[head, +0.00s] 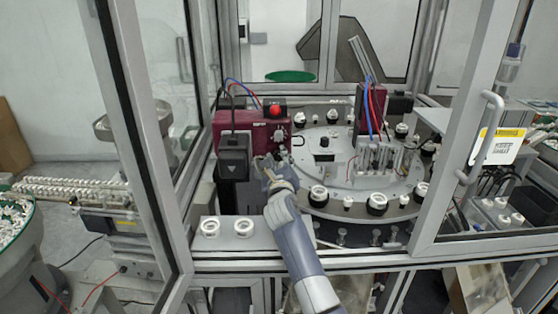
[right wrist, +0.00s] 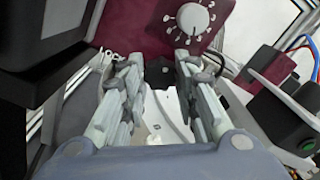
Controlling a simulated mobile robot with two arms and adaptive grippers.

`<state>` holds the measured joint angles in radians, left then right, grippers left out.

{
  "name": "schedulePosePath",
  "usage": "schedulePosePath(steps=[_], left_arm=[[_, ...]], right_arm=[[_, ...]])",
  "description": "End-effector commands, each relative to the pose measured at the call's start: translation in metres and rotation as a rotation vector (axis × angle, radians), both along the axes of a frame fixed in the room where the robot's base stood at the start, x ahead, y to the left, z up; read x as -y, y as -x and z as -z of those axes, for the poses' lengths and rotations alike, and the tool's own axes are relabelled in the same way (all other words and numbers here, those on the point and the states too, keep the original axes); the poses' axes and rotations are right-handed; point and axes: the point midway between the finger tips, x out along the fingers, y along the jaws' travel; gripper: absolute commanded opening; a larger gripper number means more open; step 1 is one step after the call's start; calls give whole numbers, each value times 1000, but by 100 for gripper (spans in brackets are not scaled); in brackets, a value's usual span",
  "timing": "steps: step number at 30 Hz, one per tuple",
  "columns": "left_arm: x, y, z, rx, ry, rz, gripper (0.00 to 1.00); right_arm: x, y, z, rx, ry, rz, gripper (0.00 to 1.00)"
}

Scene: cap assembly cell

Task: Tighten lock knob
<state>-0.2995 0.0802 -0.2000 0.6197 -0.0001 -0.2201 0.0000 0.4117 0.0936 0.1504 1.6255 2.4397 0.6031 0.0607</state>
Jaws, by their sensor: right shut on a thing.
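My right gripper (head: 266,166) reaches in from the front, with its fingertips just below the maroon control box (head: 254,124). In the right wrist view its two fingers (right wrist: 158,68) stand a little apart, shut on a small part at the box's lower edge. I take this part for the lock knob; the fingers hide most of it and its outline is unclear. A white dial knob with a ring of marks (right wrist: 193,18) is above the fingertips, clear of them. My left gripper is not in view.
A black boxy unit (head: 234,158) stands close left of the gripper. A round indexing table (head: 345,150) with black-and-white fixtures is to the right. Two white rings (head: 226,228) sit on the front ledge. Metal frame posts and an open door (head: 478,130) border the opening.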

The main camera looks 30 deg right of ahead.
Motion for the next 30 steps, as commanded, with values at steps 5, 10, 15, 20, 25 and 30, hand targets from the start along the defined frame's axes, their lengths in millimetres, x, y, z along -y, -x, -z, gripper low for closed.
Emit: schedulePosePath(steps=[5,10,15,20,25,30], left_arm=[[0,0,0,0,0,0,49],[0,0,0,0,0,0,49],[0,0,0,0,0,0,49],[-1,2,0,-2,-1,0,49],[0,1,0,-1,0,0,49],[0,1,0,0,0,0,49]], right_arm=[[-1,0,4,-6,-6,0,4],[-1,0,3,-6,-5,0,49],[0,0,2,-3,-2,0,49],[-1,1,1,-2,-1,-1,49],[-10,14,2,-2,0,-3,49],[-26,41,2,-3,-2,-1,49]])
